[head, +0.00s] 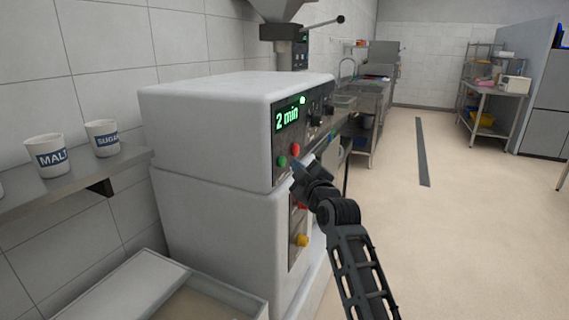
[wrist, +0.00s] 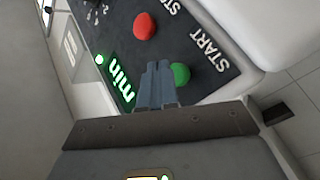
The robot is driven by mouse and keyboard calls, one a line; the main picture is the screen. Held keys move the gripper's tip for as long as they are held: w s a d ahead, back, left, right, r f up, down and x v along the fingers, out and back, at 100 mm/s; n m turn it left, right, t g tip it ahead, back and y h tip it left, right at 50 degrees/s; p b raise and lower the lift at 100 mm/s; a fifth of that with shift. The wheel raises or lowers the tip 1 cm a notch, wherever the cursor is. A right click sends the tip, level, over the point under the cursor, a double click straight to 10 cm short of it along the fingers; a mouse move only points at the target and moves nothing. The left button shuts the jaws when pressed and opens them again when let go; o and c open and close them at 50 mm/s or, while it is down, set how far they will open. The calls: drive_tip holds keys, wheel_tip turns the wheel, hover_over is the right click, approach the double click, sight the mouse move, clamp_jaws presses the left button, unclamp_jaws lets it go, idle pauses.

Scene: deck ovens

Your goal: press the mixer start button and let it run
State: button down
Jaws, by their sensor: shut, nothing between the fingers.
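The mixer (head: 230,130) is a large white machine with a dark control panel on its front. Its green display (head: 288,117) reads "2 min". A green start button (head: 282,161) and a red button (head: 295,149) sit below the display. In the wrist view the green button (wrist: 180,73) lies beside the word START, and the red button (wrist: 145,26) is farther up. My gripper (head: 296,166) is shut and empty, close in front of the panel near the green button. In the wrist view its fingertips (wrist: 158,70) appear just left of the green button; whether they touch it I cannot tell.
A yellow knob (head: 301,240) is on the lower panel. A shelf (head: 80,185) at left holds cups labelled MALT (head: 47,155) and SUGAR (head: 102,138). An open bin (head: 190,290) stands at the front left. A sink counter (head: 365,95) lies beyond; the floor at right is clear.

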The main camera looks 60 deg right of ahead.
drive_tip(key=shift+s+d+b, duration=0.2)
drive_tip(key=shift+s+b, duration=0.35)
drive_tip(key=shift+s, duration=1.95)
drive_tip(key=s+a+f+y, duration=0.2)
drive_tip(key=s+a+f, duration=0.15)
drive_tip(key=a, duration=0.45)
drive_tip(key=s+a+f+t+y, duration=0.1)
drive_tip(key=s+a+f+y, duration=0.1)
drive_tip(key=a+f, duration=0.4)
drive_tip(key=s+a+f+y, duration=0.2)
drive_tip(key=a+f, duration=0.1)
drive_tip(key=a, duration=0.6)
drive_tip(key=s+a+r+m+y, duration=0.1)
drive_tip(key=s+a+y, duration=0.5)
drive_tip(key=s+a, duration=1.2)
drive_tip(key=shift+s+a+r+m, duration=0.3)
drive_tip(key=shift+a+r, duration=0.4)
